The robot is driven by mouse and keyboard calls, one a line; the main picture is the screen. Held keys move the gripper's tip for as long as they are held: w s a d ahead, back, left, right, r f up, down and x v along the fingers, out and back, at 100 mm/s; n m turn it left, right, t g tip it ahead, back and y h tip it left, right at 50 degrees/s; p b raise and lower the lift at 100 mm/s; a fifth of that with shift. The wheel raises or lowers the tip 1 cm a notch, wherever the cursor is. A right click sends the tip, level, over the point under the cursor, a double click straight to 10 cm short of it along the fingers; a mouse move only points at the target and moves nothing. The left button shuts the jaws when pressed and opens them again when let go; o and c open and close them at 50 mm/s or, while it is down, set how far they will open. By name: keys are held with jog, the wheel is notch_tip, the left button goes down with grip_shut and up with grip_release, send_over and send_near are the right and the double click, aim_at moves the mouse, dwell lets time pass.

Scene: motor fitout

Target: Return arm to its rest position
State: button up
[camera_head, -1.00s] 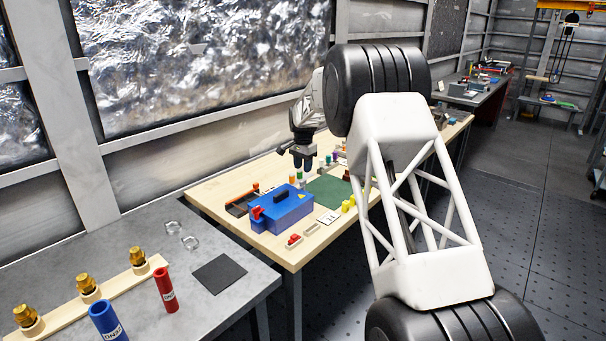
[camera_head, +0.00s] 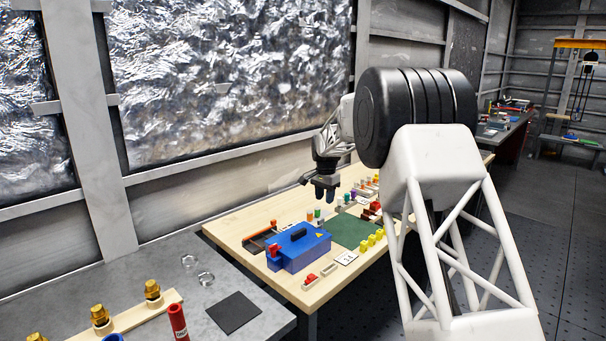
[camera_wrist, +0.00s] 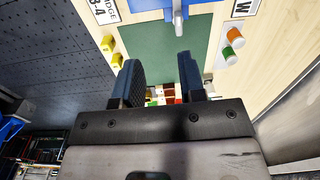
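My gripper (camera_head: 325,190) hangs above the wooden workbench (camera_head: 232,232), over the area near the green mat (camera_head: 352,232). In the wrist view my gripper (camera_wrist: 161,84) shows two dark blue fingers standing apart, with the green mat (camera_wrist: 160,50) visible between them. Nothing is held between the fingers. My white lattice arm link and black joints fill the right side of the head view.
A blue box (camera_head: 299,249) with a dark handle stands on the workbench. Yellow blocks (camera_head: 372,240) and small coloured parts lie around the mat. A grey table (camera_head: 150,262) with brass fittings (camera_head: 101,316) and a red cylinder (camera_head: 178,322) is at lower left.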

jog(key=s+d+r+n, duration=0.15)
jog(key=s+r, duration=0.35)
jog(key=s, duration=0.6)
jog(key=s+d+r+n+t, duration=0.1)
jog(key=s+d+r, duration=0.3)
jog(key=s, duration=0.7)
jog(key=s+d+r+n, duration=0.15)
jog(key=s+r, duration=0.45)
jog(key=s, duration=0.6)
jog(key=s+d+f+n, duration=0.1)
jog(key=s+f, duration=0.1)
jog(key=s, duration=0.9)
jog(key=s+f+n+t, duration=0.1)
jog(key=s+f+n, duration=0.1)
jog(key=s, duration=1)
jog(key=s+d+f+n, duration=0.1)
jog(key=s+f, duration=0.2)
jog(key=s, duration=0.9)
jog(key=shift+d+f, duration=0.3)
jog(key=shift+d, duration=0.05)
